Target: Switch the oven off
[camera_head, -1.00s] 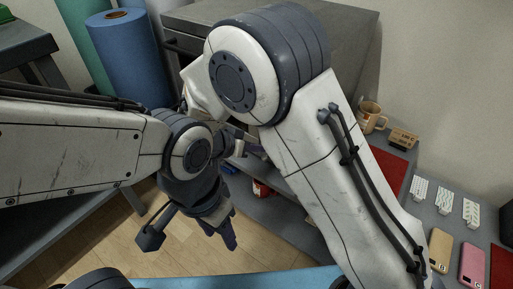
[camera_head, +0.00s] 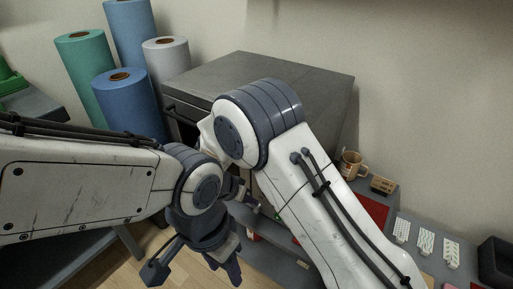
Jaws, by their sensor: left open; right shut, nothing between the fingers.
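The oven (camera_head: 285,72) is a grey metal box at the upper middle, with its top bare and a dark handle at its left front edge. My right arm crosses in front of it and hides most of its front, so no switch or knob can be made out. My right gripper (camera_head: 248,198) is partly hidden between the two arms, low in front of the oven; it is shut and empty. My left gripper (camera_head: 226,268) hangs lower, pointing down above the floor, open and apart from the oven.
Several blue, green and white rolls (camera_head: 127,95) stand left of the oven. A mug (camera_head: 350,164) and a small tan box (camera_head: 383,185) sit on the grey bench at right, near a red mat (camera_head: 372,210) and patterned white pieces (camera_head: 426,239). A black object (camera_head: 496,262) stands at far right.

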